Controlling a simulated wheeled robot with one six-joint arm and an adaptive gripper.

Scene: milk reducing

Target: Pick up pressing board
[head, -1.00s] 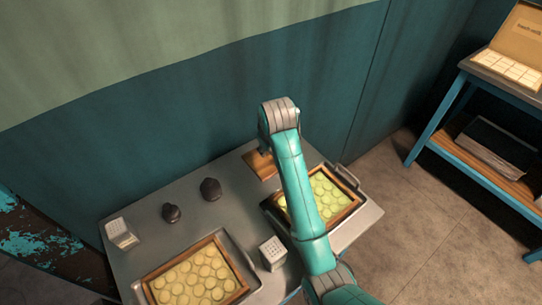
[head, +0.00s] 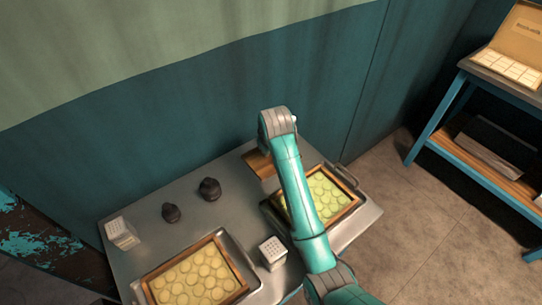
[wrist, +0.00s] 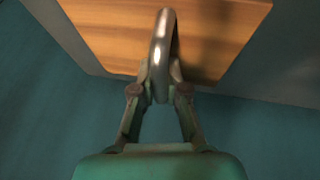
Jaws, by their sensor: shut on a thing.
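The pressing board (head: 258,164) is a flat wooden board at the back edge of the grey table, partly hidden behind my arm in the head view. It fills the top of the wrist view (wrist: 105,35), with an upright metal handle (wrist: 158,50) on it. My gripper (wrist: 160,92) is shut on this handle, with one finger on each side. My gripper is hidden behind my arm in the head view. I cannot tell whether the board touches the table.
A tray of round pale pieces (head: 235,250) lies at the front left, another (head: 352,187) at the right under my arm. Two dark weights (head: 210,189) and two pale box-like holders (head: 273,251) stand on the table (head: 180,240). A wall is close behind.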

